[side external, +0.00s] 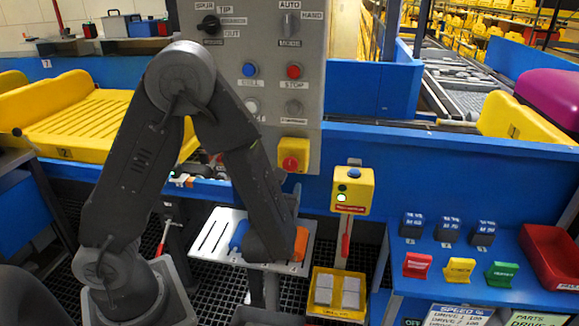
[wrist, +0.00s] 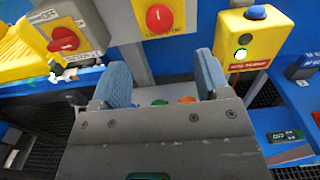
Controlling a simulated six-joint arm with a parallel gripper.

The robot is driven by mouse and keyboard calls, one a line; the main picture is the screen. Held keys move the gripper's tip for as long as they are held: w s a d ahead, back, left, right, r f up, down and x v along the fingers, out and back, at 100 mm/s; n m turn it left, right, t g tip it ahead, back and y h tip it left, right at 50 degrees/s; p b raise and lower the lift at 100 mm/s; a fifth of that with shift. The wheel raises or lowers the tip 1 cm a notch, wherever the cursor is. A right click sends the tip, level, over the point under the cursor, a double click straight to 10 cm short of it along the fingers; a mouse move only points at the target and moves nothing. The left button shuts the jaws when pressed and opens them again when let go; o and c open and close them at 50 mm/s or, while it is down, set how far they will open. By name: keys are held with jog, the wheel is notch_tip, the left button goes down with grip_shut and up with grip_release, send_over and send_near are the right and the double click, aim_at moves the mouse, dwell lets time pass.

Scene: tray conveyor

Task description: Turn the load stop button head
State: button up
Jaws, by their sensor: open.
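A red button head (side external: 290,162) with a white mark sits on a yellow box low on the grey control panel. In the wrist view the red head (wrist: 159,18) faces me at the top centre, above a label that is hard to read but appears to end in "STOP". My gripper (wrist: 162,80) is open, with its two blue-grey fingers spread apart and nothing held. The button head lies beyond the fingertips and is not touched. In the side view my fingers are mostly hidden by my own arm, below the yellow box.
A second red knob (wrist: 62,40) on a grey box stands left of my gripper. A yellow box with a lit green lamp (side external: 352,190) stands at right. The panel also carries a red STOP button (side external: 294,71). A white slotted tray (side external: 215,238) lies below, with an orange item (side external: 301,244).

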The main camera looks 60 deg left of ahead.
aim_at(289, 166)
jog(key=x, duration=1.1)
jog(key=shift+c, duration=0.3)
jog(key=shift+s, duration=0.1)
jog(key=c, duration=0.9)
jog(key=shift+o, duration=0.2)
jog(key=shift+m, duration=0.4)
jog(key=m, duration=0.2)
jog(key=shift+m, duration=2.1)
